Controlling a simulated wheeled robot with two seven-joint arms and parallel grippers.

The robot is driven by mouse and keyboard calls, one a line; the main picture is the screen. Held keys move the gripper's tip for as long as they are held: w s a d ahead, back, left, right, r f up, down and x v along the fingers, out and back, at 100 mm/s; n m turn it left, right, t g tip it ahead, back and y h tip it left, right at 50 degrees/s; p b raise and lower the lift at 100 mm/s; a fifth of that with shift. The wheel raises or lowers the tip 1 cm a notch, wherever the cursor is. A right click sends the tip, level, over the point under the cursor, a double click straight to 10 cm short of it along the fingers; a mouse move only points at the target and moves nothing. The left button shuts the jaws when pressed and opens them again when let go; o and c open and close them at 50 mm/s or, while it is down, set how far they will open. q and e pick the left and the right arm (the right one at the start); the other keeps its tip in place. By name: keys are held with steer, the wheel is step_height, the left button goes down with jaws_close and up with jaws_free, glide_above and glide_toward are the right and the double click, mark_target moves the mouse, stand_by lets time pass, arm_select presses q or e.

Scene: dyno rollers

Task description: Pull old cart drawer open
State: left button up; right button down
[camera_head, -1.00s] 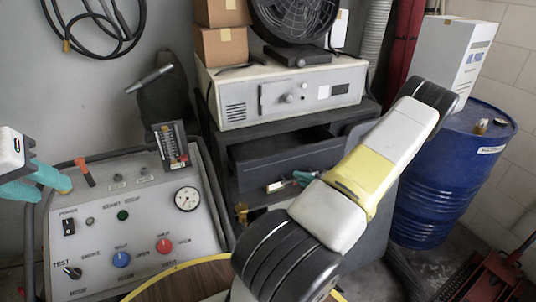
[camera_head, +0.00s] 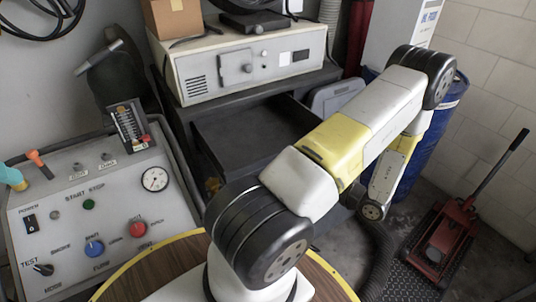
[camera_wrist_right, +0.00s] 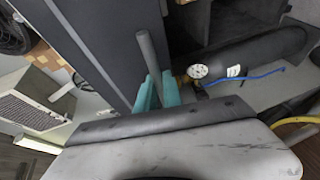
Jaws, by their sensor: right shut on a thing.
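The old cart (camera_head: 172,92) stands at the back with its dark grey drawer (camera_head: 245,135) pulled out. I see down into the drawer, and its inside looks empty. My right arm covers the drawer's front in the head view, so my right gripper is hidden there. In the right wrist view, my right gripper (camera_wrist_right: 157,90) has its teal fingers shut on the drawer's grey bar handle (camera_wrist_right: 149,52), beside the dark drawer front (camera_wrist_right: 95,45). Only a teal bit of my left gripper (camera_head: 11,176) shows at the left edge, near an orange-handled lever; its jaws cannot be judged.
A grey instrument box (camera_head: 245,65) sits on the cart. A control panel (camera_head: 110,215) stands at the left. A blue drum (camera_head: 447,105) and a red floor jack (camera_head: 440,235) are at the right. A round wooden top (camera_head: 165,272) is in front. The right wrist view shows a black cylinder (camera_wrist_right: 255,55) with a gauge.

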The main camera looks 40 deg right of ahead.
steer(key=c, duration=1.8)
jaws_free()
steer(key=shift+o, duration=0.2)
steer(key=v, duration=0.7)
steer(key=shift+s, duration=0.4)
steer(key=shift+d+r, duration=0.1)
